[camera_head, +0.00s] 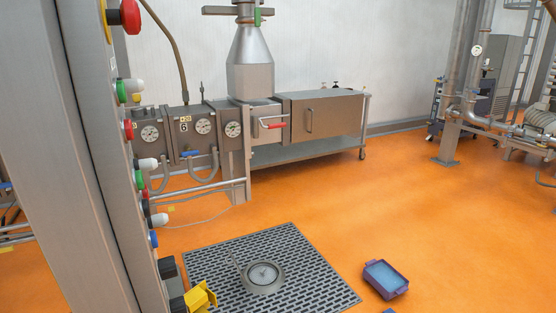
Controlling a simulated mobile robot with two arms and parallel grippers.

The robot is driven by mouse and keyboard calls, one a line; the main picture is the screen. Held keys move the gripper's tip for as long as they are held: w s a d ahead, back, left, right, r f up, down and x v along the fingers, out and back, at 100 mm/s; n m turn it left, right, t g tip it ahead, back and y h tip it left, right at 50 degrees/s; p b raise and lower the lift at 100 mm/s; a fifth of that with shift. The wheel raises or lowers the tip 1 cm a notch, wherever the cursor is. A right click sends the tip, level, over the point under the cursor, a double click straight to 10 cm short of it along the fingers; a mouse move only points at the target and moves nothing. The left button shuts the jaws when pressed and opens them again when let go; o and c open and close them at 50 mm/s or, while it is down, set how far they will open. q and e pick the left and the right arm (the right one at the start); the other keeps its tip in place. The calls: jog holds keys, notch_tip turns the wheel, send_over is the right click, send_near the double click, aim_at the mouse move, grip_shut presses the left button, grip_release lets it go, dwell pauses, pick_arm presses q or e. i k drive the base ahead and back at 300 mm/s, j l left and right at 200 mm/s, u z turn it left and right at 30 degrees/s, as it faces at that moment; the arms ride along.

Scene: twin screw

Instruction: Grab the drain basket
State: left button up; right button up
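A round metal drain basket (262,276) sits on the dark perforated floor grate (305,262), low in the middle of the head view. It looks like a shallow ring with a lighter centre, and a thin handle seems to rise at its left side. Whether it is set into the grate or stands on top, I cannot tell. Neither of my grippers shows in this view.
A control post with buttons (90,150) fills the left side. A blue-purple tray (386,279) lies on the orange floor to the right. A yellow object (201,297) is at the grate's front left. A steel machine (320,120) stands behind.

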aim_at(262, 273)
jog(key=i+l+u, duration=0.15)
jog(key=i+l, duration=0.15)
jog(key=i+l+u, duration=0.1)
jog(key=i+l, duration=0.15)
jog(key=l, duration=0.2)
jog(key=i+l+u, duration=0.15)
jog(key=i+l, duration=0.15)
jog(key=l, duration=0.15)
jog(key=i+l+u, duration=0.1)
jog(key=i+l, duration=0.15)
jog(key=l, duration=0.2)
